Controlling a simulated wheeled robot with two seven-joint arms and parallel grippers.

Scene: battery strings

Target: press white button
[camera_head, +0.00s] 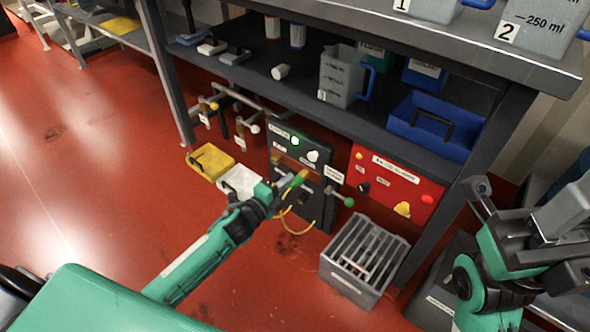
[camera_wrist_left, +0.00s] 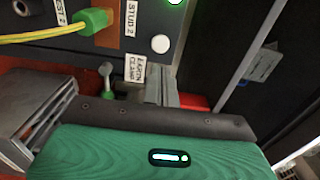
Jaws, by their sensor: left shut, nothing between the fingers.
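The white button (camera_head: 313,156) is a small round cap on the upper right of a dark panel (camera_head: 284,155). A lit green lamp (camera_head: 295,141) is to its upper left. In the left wrist view the white button (camera_wrist_left: 160,44) shows near the top middle, with the lamp (camera_wrist_left: 174,2) at the top edge. My left gripper (camera_head: 300,180) is shut and empty in front of the panel, below the button in the head view. In the left wrist view its fingers (camera_wrist_left: 161,86) appear just below the button; contact cannot be seen. My right gripper (camera_head: 481,190) is at the right, its fingers unclear.
A yellow cable (camera_wrist_left: 40,36) runs from a green plug (camera_wrist_left: 94,20) beside the button. A green-knobbed lever (camera_head: 348,201) sticks out at the panel's right. A red box (camera_head: 390,180) and a grey slotted crate (camera_head: 335,272) stand right. Shelving (camera_head: 420,140) overhangs the panel.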

